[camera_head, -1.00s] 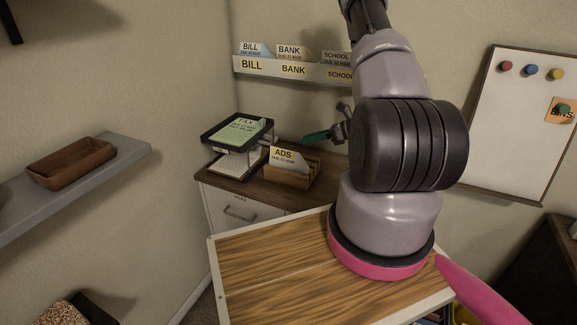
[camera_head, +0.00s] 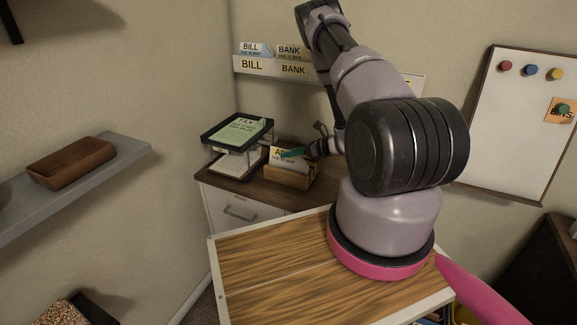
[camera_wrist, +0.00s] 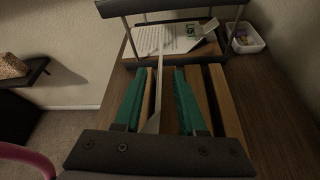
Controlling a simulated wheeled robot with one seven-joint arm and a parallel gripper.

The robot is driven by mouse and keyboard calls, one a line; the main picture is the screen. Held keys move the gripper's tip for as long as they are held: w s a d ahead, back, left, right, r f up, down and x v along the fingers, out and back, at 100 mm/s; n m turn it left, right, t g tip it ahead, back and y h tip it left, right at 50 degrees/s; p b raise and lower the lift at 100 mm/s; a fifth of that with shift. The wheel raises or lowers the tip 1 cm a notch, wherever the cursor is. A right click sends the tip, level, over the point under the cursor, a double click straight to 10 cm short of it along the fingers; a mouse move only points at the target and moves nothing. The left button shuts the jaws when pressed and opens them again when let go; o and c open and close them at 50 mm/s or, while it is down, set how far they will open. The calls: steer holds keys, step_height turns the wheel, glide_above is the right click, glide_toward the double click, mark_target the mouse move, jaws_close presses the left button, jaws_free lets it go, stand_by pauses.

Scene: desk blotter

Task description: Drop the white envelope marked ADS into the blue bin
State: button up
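The white ADS envelope (camera_head: 276,161) stands upright in the wooden holder (camera_head: 285,177) on the brown cabinet top. In the wrist view the envelope (camera_wrist: 156,100) shows nearly edge-on, as a thin pale strip. My gripper (camera_head: 291,154) is at the holder, its green finger covering part of the ADS lettering. In the wrist view my gripper (camera_wrist: 158,72) is open, with one green finger on each side of the envelope and a gap to each. I cannot clearly make out the blue bin.
A black tray stand (camera_head: 238,132) with a green TAX envelope (camera_head: 240,129) stands just left of the holder. A wall rack (camera_head: 273,67) with BILL and BANK envelopes is behind. A white tub (camera_wrist: 246,40) shows in the wrist view. A wooden tabletop (camera_head: 275,275) lies in front.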

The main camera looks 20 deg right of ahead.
steer(key=shift+w+a+f, duration=0.15)
steer(key=shift+w+a, duration=0.1)
steer(key=shift+a, duration=0.05)
jaws_close()
